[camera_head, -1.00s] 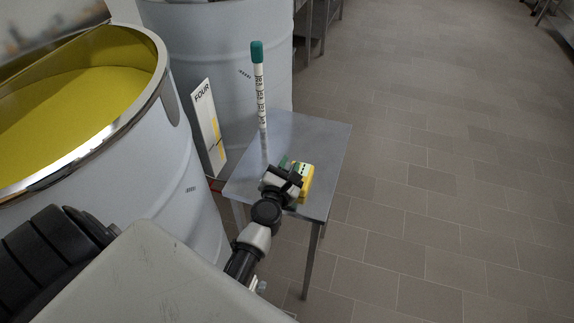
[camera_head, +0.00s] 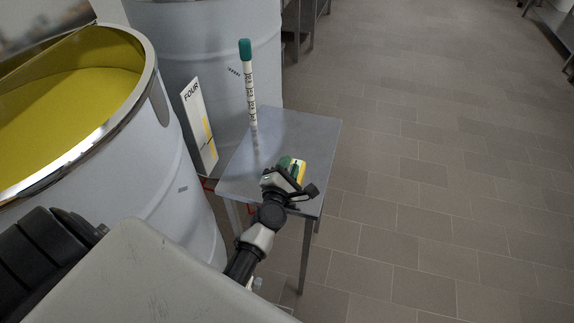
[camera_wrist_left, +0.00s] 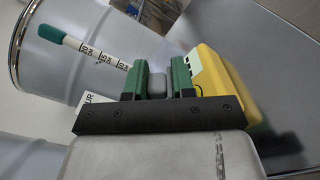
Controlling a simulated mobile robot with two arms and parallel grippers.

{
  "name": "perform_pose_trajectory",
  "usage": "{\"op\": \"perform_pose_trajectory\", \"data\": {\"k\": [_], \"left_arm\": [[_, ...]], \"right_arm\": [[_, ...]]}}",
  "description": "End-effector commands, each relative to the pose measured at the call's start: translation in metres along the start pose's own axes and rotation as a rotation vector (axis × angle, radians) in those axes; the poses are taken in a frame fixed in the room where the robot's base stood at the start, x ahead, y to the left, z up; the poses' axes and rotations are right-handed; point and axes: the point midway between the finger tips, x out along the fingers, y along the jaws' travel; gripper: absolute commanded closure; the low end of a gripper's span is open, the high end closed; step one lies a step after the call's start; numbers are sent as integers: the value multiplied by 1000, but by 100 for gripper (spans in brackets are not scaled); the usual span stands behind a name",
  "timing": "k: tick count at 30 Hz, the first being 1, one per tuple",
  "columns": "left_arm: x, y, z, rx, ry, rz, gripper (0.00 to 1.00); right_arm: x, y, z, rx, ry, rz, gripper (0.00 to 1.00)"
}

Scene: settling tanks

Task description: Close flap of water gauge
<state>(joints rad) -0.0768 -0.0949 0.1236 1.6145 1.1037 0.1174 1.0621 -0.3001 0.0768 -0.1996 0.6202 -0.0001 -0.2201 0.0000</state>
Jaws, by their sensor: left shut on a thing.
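The water gauge appears to be the small yellow box (camera_head: 298,167) on the grey table. In the left wrist view the yellow box (camera_wrist_left: 226,85) has a pale face with dark squares and sits right of the fingers. My left gripper (camera_head: 285,175) is at the near end of the table, over the near side of the box and partly hiding it. In the left wrist view the green-padded fingers (camera_wrist_left: 157,84) are shut on a small grey piece (camera_wrist_left: 156,80), seemingly the flap. How it joins the box is hidden. My right gripper is not in view.
A green-capped, marked stick (camera_head: 249,90) stands upright at the table's (camera_head: 310,130) far left. A sign reading FOUR (camera_head: 199,125) leans by a grey drum (camera_head: 215,60). An open tank of yellow liquid (camera_head: 70,95) is at left. The tiled floor (camera_head: 430,170) at right is clear.

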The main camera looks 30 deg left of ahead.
Motion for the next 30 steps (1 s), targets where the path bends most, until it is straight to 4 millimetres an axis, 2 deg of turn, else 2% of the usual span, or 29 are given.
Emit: {"op": "perform_pose_trajectory", "data": {"k": [10,11,14,23,26,30], "left_arm": [[0,0,0,1,-1,0,100],[0,0,0,1,-1,0,71],[0,0,0,0,-1,1,56],[0,1,0,-29,0,1,55],[0,5,-2,-124,-1,2,55],[0,15,-9,-384,-1,2,55]], "right_arm": [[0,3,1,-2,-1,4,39],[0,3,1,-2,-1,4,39],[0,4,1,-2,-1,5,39],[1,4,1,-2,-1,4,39],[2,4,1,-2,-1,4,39],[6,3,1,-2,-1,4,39]]}}
